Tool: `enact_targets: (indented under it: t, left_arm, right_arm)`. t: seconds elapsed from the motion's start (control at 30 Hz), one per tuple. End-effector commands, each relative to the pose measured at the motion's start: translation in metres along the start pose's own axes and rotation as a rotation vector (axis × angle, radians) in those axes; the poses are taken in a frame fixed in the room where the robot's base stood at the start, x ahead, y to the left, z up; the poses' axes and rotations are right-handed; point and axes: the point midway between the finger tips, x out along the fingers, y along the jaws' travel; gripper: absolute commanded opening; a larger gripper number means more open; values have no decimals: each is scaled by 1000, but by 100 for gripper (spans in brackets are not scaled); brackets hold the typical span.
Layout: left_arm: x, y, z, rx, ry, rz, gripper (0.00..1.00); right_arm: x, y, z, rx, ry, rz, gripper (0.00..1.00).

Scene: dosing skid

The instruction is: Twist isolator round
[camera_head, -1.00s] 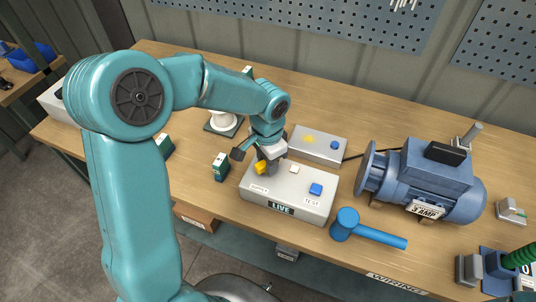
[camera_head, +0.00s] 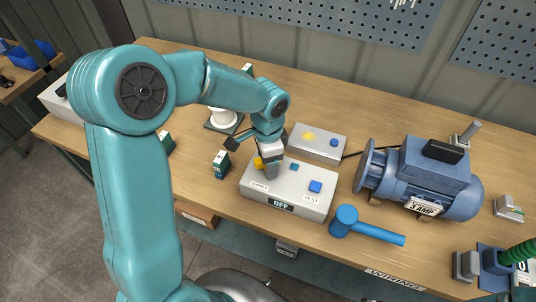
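The isolator box (camera_head: 300,203) is a light grey box on the wooden bench, with a blue "TEST" button (camera_head: 315,187), a small teal indicator and a front display that reads "OFF" (camera_head: 281,205). Its yellow isolator knob (camera_head: 258,163) shows partly at the box's upper left. My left gripper (camera_head: 268,173) points down over the knob and hides much of it. I cannot tell whether the fingers are closed on it. My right gripper is not in view.
A blue motor (camera_head: 425,180) labelled "3 AMP" stands at right. A blue mallet (camera_head: 365,228) lies right of the box. A second grey box (camera_head: 317,143) sits behind, and a small green block (camera_head: 221,164) stands left. The front edge is close.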

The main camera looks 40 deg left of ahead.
Motion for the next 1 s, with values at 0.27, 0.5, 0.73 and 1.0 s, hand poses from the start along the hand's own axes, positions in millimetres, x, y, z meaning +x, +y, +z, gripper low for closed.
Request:
enact_targets:
  t: [0.27,0.5,0.73,1.0]
  left_arm:
    - [-17,0,0,0,1,-1,68]
    - [-45,0,0,0,1,-1,68]
    - [-69,0,0,-1,1,0,68]
    - [-70,0,0,-1,0,0,68]
  right_arm:
    - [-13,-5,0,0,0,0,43]
    - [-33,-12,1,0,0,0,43]
    - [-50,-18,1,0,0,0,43]
    - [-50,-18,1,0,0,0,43]
